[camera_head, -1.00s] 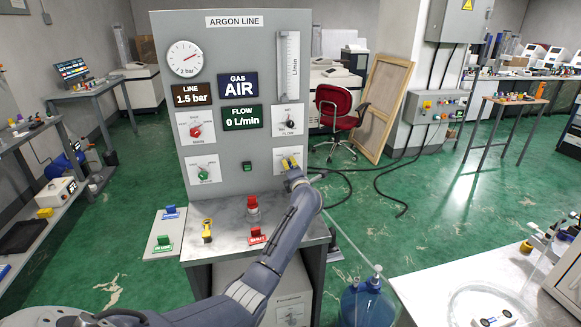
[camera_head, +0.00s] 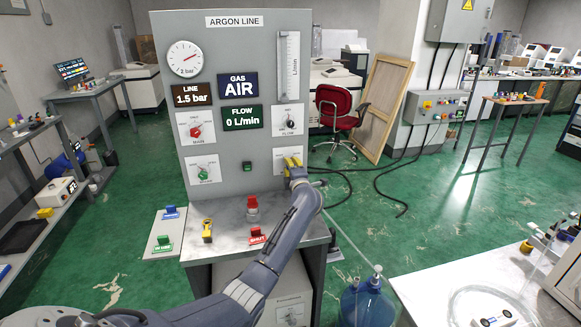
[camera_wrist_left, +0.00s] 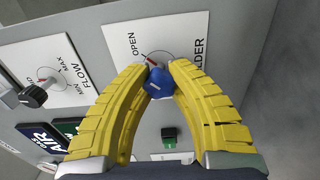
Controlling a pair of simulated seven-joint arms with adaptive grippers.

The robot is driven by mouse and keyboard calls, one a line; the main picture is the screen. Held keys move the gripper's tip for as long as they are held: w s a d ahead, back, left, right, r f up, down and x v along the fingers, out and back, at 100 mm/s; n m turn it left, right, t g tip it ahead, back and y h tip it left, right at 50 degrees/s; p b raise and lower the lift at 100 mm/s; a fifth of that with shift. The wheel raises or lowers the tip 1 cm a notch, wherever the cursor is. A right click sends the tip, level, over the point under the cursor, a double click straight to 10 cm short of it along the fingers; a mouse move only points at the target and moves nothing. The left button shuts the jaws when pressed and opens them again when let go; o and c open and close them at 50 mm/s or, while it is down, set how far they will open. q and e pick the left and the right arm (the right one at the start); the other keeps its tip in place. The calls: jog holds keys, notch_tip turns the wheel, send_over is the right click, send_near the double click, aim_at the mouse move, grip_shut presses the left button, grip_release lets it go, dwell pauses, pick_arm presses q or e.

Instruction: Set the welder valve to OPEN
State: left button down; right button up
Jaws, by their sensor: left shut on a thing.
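The welder valve is a blue knob (camera_wrist_left: 158,83) on a white plate (camera_wrist_left: 185,35) at the lower right of the argon line panel (camera_head: 240,60). The word OPEN shows on the plate in the left wrist view, and the other label is partly hidden. My left gripper (camera_wrist_left: 157,72) has its yellow fingers closed around the blue knob. In the head view my left gripper (camera_head: 292,162) is at the plate and hides the knob. The knob's exact pointing direction is hard to tell. My right gripper is not in view.
A flow knob (camera_head: 290,121) sits above, with main (camera_head: 196,131) and lower-left (camera_head: 203,171) knobs to the left. A green button (camera_head: 248,167) is beside the welder plate. A red button (camera_head: 252,204) and yellow piece (camera_head: 207,230) are on the ledge below.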

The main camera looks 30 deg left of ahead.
pick_arm(q)
jog(key=shift+s+a+f, duration=0.1)
jog(key=shift+f, duration=0.15)
jog(key=c, duration=1.3)
grip_release()
jog(key=shift+a+r, duration=0.1)
jog(key=shift+o, duration=1.2)
jog(key=shift+r, duration=0.1)
jog(key=v, duration=1.2)
jog(key=shift+d+r, duration=0.1)
jog(key=shift+d, duration=0.1)
